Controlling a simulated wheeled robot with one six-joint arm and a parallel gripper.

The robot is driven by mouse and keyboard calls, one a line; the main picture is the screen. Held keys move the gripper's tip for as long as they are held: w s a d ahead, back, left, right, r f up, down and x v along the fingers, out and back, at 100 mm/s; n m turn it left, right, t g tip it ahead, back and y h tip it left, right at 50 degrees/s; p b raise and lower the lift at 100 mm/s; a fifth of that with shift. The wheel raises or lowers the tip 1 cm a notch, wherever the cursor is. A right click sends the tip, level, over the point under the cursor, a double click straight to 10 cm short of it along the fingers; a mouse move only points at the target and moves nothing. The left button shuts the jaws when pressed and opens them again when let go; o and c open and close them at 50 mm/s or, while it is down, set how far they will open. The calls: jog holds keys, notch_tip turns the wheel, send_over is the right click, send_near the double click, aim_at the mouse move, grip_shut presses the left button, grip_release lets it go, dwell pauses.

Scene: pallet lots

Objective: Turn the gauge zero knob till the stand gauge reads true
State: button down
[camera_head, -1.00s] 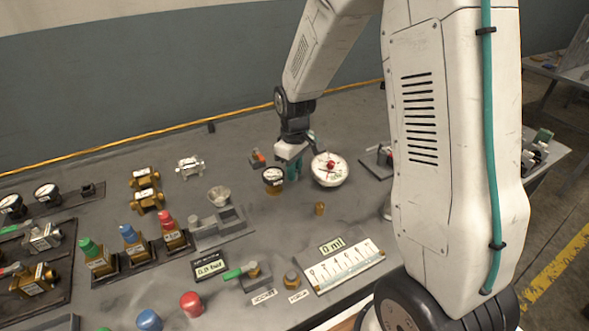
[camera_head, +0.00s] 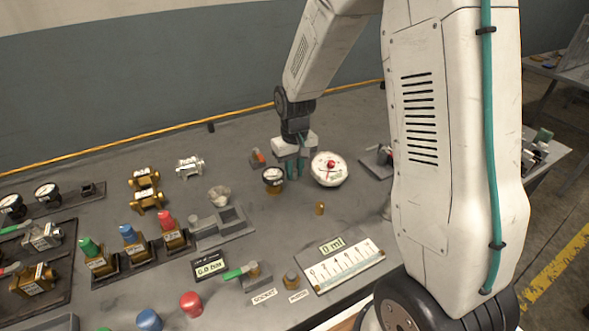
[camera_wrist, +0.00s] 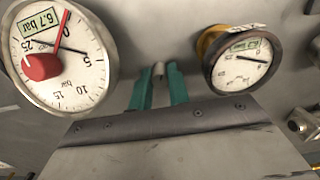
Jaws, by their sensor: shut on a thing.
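A large white round gauge (camera_head: 329,180) with a red hub stands right of my gripper. In the wrist view this gauge (camera_wrist: 95,85) shows a "6.7 bar" window, a red pointer near the 0 end and a black needle between 0 and 5. A smaller dark-rimmed gauge (camera_head: 273,175) on a brass body stands just left of my gripper, and it also shows in the wrist view (camera_wrist: 243,66). My gripper (camera_head: 294,172) points down between them. Its teal fingers (camera_wrist: 159,85) are shut on a small grey knob (camera_wrist: 158,69), mostly hidden, seemingly the gauge zero knob.
A brass peg (camera_head: 319,208) stands in front of the gauges. A small orange and grey part (camera_head: 257,157) lies behind left. Several colour-capped valves stand at left. A scale panel (camera_head: 345,268) reading "0 ml" lies near the front edge.

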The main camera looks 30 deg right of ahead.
aim_at(295, 170)
jog(key=shift+m, duration=1.3)
jog(key=shift+w, duration=0.1)
jog(key=c, duration=1.3)
grip_release()
notch_tip(295, 170, up, 8)
jog(key=shift+d+f, duration=0.1)
